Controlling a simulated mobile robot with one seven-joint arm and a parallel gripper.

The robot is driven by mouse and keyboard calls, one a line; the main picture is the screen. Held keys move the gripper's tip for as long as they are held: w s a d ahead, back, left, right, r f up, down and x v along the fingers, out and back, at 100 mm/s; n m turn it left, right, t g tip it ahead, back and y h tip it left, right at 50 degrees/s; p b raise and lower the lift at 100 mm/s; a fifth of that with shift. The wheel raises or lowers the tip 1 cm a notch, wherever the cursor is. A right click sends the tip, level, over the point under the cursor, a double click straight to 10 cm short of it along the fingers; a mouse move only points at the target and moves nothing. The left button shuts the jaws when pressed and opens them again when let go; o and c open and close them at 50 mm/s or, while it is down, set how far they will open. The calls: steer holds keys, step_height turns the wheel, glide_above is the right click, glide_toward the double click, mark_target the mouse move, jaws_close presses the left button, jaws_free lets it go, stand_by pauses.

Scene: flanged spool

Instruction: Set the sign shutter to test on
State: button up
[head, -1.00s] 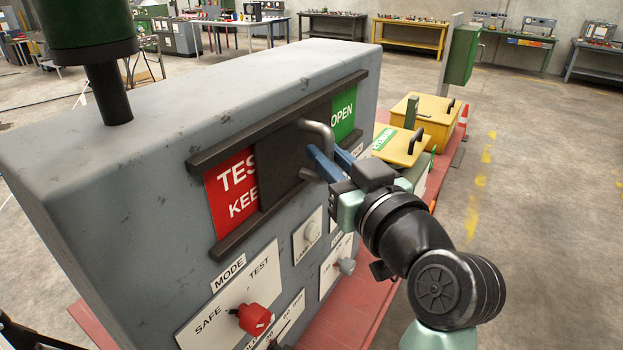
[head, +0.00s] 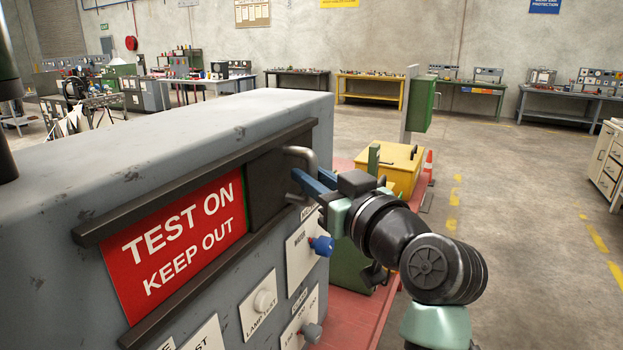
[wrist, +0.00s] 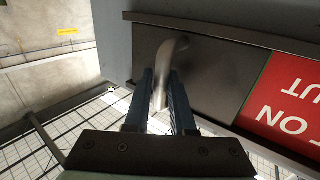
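The dark sliding shutter (head: 267,192) sits at the right end of its rails on the grey cabinet. The red "TEST ON KEEP OUT" sign (head: 172,240) is uncovered to its left; the green OPEN sign is hidden, apart from a thin green strip at the shutter's left edge. My gripper (head: 308,181) has its blue fingers closed around the shutter's bent metal handle (head: 301,154). In the wrist view, the handle (wrist: 172,52) runs between the fingertips (wrist: 162,76), with the shutter (wrist: 217,76) behind it and part of the red sign (wrist: 286,105) to the right.
Below the rails are a blue knob (head: 322,246), a white lamp-test button (head: 264,301) and a grey knob (head: 311,332). A yellow box (head: 397,169) stands beyond the cabinet on the red platform. Open floor lies to the right.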

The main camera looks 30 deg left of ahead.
steer(key=shift+o, duration=0.6)
steer(key=shift+w, duration=0.25)
steer(key=shift+s, duration=0.1)
steer(key=b+v, duration=0.4)
steer(key=v, duration=0.9)
